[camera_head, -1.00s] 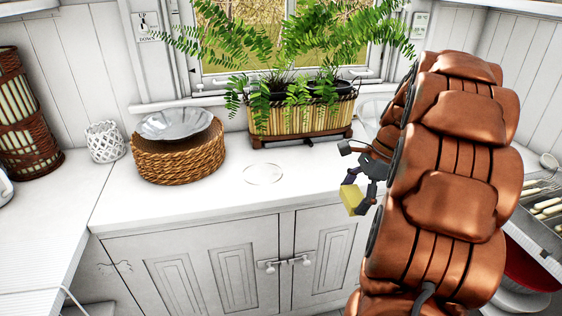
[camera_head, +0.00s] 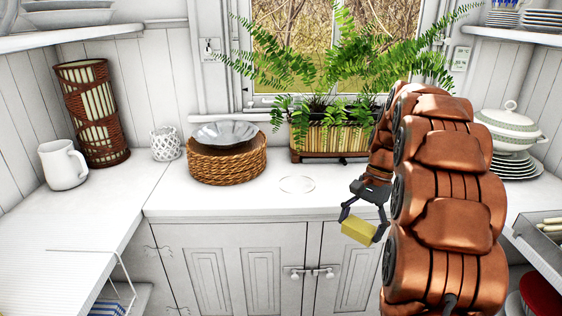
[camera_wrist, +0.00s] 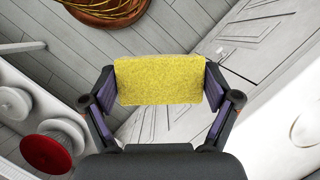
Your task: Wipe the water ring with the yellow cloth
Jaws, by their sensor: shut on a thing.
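The yellow cloth (camera_head: 358,231) is a small block-like piece held between the fingers of my gripper (camera_head: 362,221). In the wrist view the cloth (camera_wrist: 160,80) spans between both fingertips of my gripper (camera_wrist: 160,84), and the fingers are shut on it. The water ring (camera_head: 297,184) is a faint pale circle on the white countertop, right of the wicker basket and in front of the planter. My gripper is in front of the counter's front edge, to the right of the ring and apart from it.
A wicker basket (camera_head: 227,165) with a metal bowl (camera_head: 224,133) stands left of the ring. A fern planter (camera_head: 330,140) stands behind it. A white lattice cup (camera_head: 166,143) and a white pitcher (camera_head: 63,165) are further left. The counter around the ring is clear.

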